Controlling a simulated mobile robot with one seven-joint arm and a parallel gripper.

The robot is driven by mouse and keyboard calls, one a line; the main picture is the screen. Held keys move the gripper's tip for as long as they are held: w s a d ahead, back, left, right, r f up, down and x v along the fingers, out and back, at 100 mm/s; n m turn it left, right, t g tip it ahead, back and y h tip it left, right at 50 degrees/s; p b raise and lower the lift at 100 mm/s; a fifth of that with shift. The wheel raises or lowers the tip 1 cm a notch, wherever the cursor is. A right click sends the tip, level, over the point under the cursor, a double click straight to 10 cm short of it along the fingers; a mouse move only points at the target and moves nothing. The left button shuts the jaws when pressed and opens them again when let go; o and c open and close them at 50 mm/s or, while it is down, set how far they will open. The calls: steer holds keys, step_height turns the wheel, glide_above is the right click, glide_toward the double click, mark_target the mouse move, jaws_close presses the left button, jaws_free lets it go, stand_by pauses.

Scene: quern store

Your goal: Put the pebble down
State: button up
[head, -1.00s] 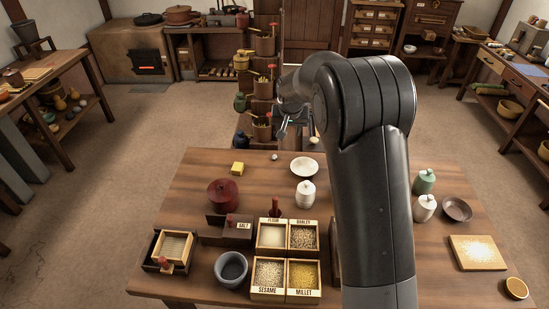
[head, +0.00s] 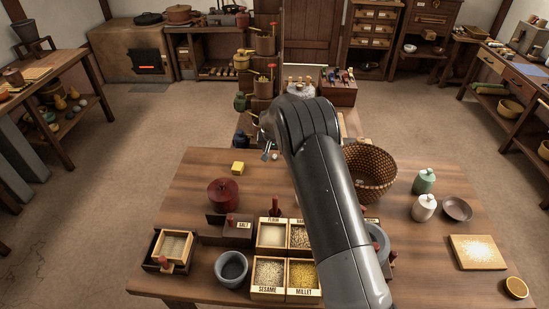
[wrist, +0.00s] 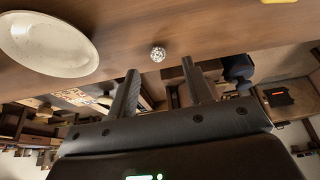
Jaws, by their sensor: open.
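The pebble is small, roundish and pale. In the head view the pebble (head: 275,156) lies at the table's far edge area, right of a yellow block. In the wrist view the pebble (wrist: 158,53) looks speckled and rests on the wooden table (wrist: 220,25). My gripper (head: 267,153) is beside it in the head view, mostly hidden behind my arm. In the wrist view my gripper (wrist: 160,76) has its two fingers spread, with nothing between them. The pebble is just beyond the fingertips, apart from them.
A white plate (wrist: 45,42) lies beside the pebble in the wrist view. Grain boxes (head: 268,278) fill the front.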

mark_target(274, 156)
steer(key=shift+x, duration=2.6)
steer(key=shift+w+d, duration=0.1)
steer(key=shift+d, duration=0.1)
steer(key=shift+r, duration=0.1)
steer(key=shift+c, duration=0.3)
jaws_close()
